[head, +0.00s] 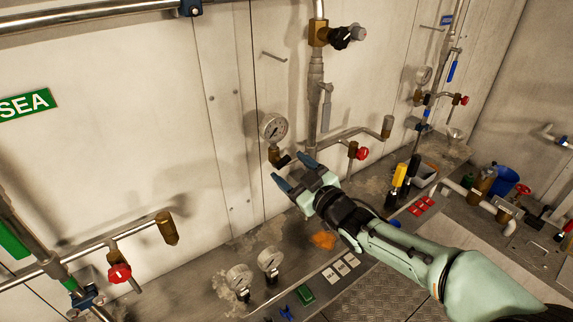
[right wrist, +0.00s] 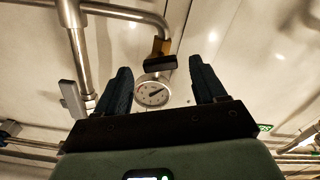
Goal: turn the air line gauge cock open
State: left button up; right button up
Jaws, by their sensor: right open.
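A round white gauge (head: 273,127) is on the wall pipe, with a brass cock (head: 274,155) just below it. The cock's short black handle (head: 284,161) points to the right. My right gripper (head: 295,171) is open and empty just below and in front of the handle. In the right wrist view the gauge (right wrist: 152,93) shows between the two dark fingers. The black handle (right wrist: 160,62) and brass cock body (right wrist: 160,46) lie beyond the fingertips, apart from both. I cannot tell the exact gap. My left gripper is not in view.
A red-knobbed valve (head: 362,153) is on the branch pipe to the right. A grey lever (head: 326,105) hangs on the vertical pipe. Two gauges (head: 270,260) stand on the bench below. Yellow and black handles (head: 399,175) rise to the right of my gripper.

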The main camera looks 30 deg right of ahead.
aim_at(281, 161)
jog(key=shift+w+a, duration=0.1)
jog(key=shift+w, duration=1.1)
